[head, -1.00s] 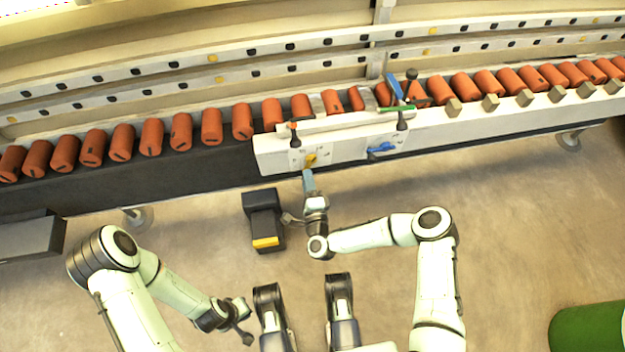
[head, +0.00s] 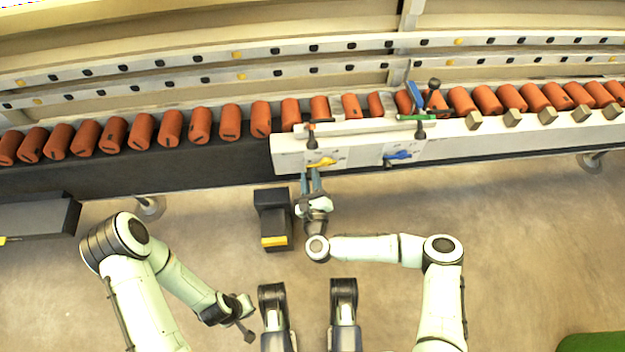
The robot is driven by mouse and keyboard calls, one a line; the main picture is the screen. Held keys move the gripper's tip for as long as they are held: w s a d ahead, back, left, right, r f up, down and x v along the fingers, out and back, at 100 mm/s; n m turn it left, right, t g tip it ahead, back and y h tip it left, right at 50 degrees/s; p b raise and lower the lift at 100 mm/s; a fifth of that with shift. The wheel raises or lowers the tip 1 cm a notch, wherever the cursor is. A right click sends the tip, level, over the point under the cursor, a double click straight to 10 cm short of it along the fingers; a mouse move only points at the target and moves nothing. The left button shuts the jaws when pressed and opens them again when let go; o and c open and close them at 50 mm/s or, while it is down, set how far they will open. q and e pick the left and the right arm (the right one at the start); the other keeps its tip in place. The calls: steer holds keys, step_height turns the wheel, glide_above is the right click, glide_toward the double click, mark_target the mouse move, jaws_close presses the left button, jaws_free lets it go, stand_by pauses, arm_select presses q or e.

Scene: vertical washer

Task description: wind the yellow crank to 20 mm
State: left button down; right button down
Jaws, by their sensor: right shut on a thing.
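The yellow crank (head: 322,163) sits on the front face of the white block (head: 290,158) on the conveyor's near side, lying roughly sideways. My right gripper (head: 315,174) reaches up to it from below. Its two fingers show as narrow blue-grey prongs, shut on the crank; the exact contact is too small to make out. The scale by the crank is too small to read. My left gripper (head: 240,308) hangs low at the left, away from the crank, and its jaws are unclear.
A blue crank (head: 398,155) sits on the same block to the right. A row of orange cylinders (head: 172,127) runs along the conveyor behind. A black box with a yellow stripe (head: 272,215) stands just left of my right gripper. Open floor lies to the right.

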arm_select(q)
steer(key=shift+s, duration=0.15)
arm_select(e)
steer(key=shift+a+r+m, duration=0.1)
steer(key=shift+r+m, duration=0.25)
steer(key=shift+m, duration=0.35)
steer(key=shift+a+r+m, duration=0.1)
steer(key=shift+r+m, duration=0.2)
steer(key=shift+m, duration=0.4)
arm_select(q)
steer(key=shift+f, duration=0.1)
arm_select(e)
steer(key=shift+r, duration=0.1)
steer(key=c, duration=0.9)
jaws_free()
steer(key=shift+s+d, duration=0.1)
arm_select(q)
steer(key=w+r+t+p, duration=0.2)
steer(key=w+r+p, duration=0.1)
steer(key=w+r, duration=0.2)
steer(key=shift+w+d, duration=0.35)
steer(key=shift+w, duration=0.25)
arm_select(e)
steer(key=s, duration=1.3)
steer(key=shift+s+d, duration=0.15)
steer(key=shift+d, duration=0.05)
